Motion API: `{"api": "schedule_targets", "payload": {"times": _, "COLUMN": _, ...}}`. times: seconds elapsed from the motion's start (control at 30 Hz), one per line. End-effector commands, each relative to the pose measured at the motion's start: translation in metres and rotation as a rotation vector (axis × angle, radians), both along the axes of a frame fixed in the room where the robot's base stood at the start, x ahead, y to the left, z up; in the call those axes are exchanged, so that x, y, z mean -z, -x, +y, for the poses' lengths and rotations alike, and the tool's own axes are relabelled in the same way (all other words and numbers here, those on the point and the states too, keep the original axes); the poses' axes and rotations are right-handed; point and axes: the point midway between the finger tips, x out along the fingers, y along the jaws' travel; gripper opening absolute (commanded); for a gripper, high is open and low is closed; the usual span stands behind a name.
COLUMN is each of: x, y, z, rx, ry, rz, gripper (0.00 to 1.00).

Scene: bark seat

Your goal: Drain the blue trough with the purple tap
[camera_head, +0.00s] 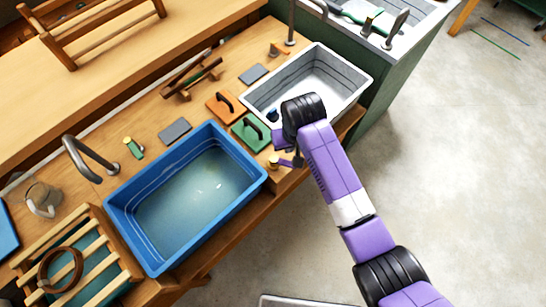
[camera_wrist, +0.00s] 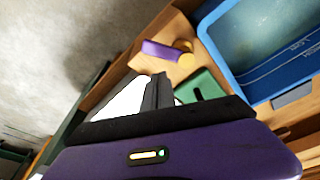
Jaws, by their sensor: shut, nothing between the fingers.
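The blue trough (camera_head: 118,205) stands on the wooden bench and holds clear, slightly greenish water. Its corner also shows in the wrist view (camera_wrist: 236,62). The purple tap (camera_wrist: 160,49), a purple lever beside a yellow round part (camera_wrist: 185,53), is on the bench wood by the trough's corner. In the head view its yellow part (camera_head: 273,161) shows at the bench's front edge. My gripper (camera_head: 298,161) is shut and empty, pointing down close to the tap. In the wrist view its dark fingers (camera_wrist: 157,88) appear just below the lever; contact cannot be told.
A white-grey basin (camera_head: 362,84) stands right of the trough, behind my wrist. Green (camera_head: 250,132) and orange (camera_head: 224,107) handled plates lie between them. A metal spout (camera_head: 88,155) rises behind the trough. A slatted wooden rack (camera_head: 112,248) stands at left. Open floor lies in front.

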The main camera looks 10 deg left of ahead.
Motion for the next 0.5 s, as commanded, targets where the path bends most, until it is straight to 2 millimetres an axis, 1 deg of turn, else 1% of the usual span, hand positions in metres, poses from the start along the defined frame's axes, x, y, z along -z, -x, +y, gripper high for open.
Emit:
{"api": "schedule_targets", "payload": {"times": 0.03, "x": -0.003, "y": 0.0, "z": 0.0, "rx": 0.0, "ry": 0.0, "rz": 0.001, "gripper": 0.0}}
{"api": "schedule_targets", "payload": {"times": 0.33, "x": -0.002, "y": 0.003, "z": 0.0, "rx": 0.0, "ry": 0.0, "rz": 0.002, "gripper": 0.0}}
{"api": "schedule_targets", "payload": {"times": 0.5, "x": -0.006, "y": 0.022, "z": 0.003, "rx": -0.002, "ry": -0.001, "rz": 0.004, "gripper": 0.0}}
